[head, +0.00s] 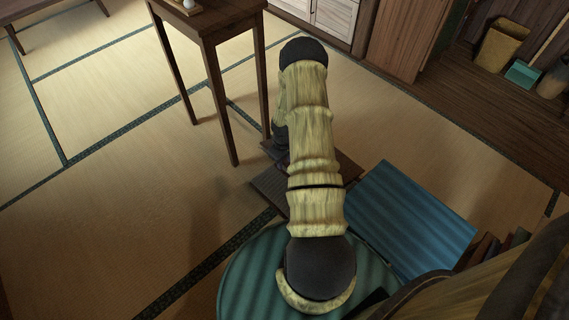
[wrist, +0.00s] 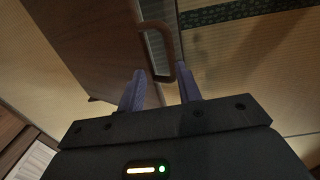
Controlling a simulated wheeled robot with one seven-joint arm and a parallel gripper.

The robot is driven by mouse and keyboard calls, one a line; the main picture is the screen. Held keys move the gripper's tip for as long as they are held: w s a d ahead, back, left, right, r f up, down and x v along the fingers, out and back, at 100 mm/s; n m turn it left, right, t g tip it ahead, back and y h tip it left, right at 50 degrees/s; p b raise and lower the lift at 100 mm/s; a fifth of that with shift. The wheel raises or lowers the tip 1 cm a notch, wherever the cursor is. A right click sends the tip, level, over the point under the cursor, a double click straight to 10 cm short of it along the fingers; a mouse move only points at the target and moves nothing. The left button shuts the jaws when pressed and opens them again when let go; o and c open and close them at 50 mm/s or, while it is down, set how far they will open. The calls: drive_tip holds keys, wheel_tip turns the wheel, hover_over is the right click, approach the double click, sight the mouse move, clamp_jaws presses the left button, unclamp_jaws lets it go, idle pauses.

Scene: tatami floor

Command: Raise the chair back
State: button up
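In the wrist view a dark brown wooden panel (wrist: 95,40), which looks like the chair back, carries a rounded brown loop handle (wrist: 170,45) at its edge. My gripper (wrist: 161,80) is open, with one finger on each side of the handle's near end. I cannot tell whether the fingers touch it. In the head view a low brown chair with a slatted grey-brown part (head: 268,190) lies close to the floor, mostly hidden behind my arm. My gripper is largely hidden there too.
A tall wooden table (head: 215,30) stands on the tatami just left of my arm. A teal striped panel (head: 415,218) lies at the lower right. Cabinets (head: 330,18), a bin (head: 500,45) and a dustpan (head: 522,73) are at the back right.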

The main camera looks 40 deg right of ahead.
drive_tip(key=shift+f, duration=0.6)
drive_tip(key=shift+c, duration=0.2)
clamp_jaws()
idle(0.8)
drive_tip(key=shift+o, duration=0.2)
unclamp_jaws()
drive_tip(key=shift+r, duration=0.1)
